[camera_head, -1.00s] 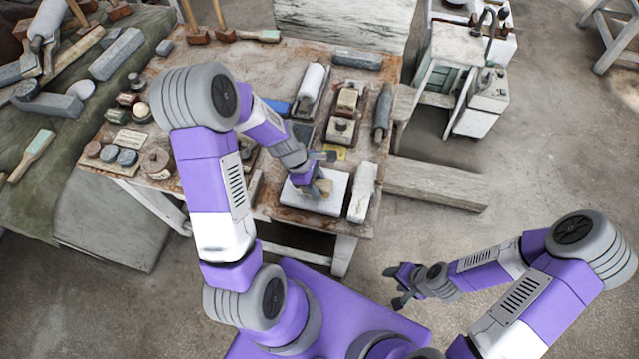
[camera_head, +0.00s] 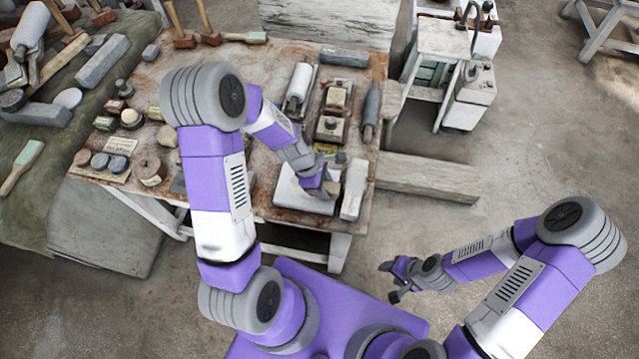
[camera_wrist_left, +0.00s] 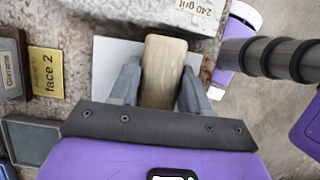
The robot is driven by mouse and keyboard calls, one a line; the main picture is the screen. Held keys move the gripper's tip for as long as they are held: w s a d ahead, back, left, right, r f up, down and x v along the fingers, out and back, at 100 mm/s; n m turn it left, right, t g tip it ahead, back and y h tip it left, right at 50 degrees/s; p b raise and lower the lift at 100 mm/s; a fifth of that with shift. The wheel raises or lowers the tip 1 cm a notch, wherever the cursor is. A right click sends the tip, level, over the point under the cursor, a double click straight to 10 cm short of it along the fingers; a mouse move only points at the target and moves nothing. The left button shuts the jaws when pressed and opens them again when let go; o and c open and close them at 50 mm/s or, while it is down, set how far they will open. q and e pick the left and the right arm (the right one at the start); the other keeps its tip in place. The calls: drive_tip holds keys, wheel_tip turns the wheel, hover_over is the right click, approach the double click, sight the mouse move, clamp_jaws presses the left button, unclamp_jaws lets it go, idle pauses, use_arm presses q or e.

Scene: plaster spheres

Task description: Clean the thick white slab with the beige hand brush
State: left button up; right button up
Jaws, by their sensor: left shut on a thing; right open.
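The thick white slab (camera_head: 291,194) lies flat near the front edge of the wooden worktable. It also shows in the left wrist view (camera_wrist_left: 104,62), partly covered by my gripper and the brush. My left gripper (camera_head: 322,187) is over the slab's right part. In the left wrist view, my left gripper (camera_wrist_left: 160,88) is shut on the beige hand brush (camera_wrist_left: 164,62), one finger on each side of it. The brush's underside is hidden, so I cannot tell whether it touches the slab. My right gripper (camera_head: 396,281) is open and empty, away from the table.
A long pale block (camera_head: 353,190) stands close to the slab's right side. A tray with small blocks (camera_head: 333,112) and a grey roller (camera_head: 371,110) lie behind. A yellow label (camera_wrist_left: 47,72) shows in the wrist view. Floor to the right is mostly clear.

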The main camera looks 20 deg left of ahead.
use_arm(q)
drive_tip(key=shift+s+a, duration=0.2)
drive_tip(key=shift+a, duration=0.55)
drive_tip(key=shift+s+a, duration=0.15)
drive_tip(key=shift+a, duration=0.55)
drive_tip(key=shift+s+a, duration=0.2)
drive_tip(key=shift+a, duration=0.55)
drive_tip(key=shift+d, duration=0.1)
drive_tip(key=shift+w+d+r+p, duration=0.25)
drive_tip(key=shift+d+r+p, duration=0.5)
drive_tip(key=shift+d, duration=0.25)
drive_tip(key=shift+f, duration=0.2)
drive_tip(key=shift+f+b, duration=0.65)
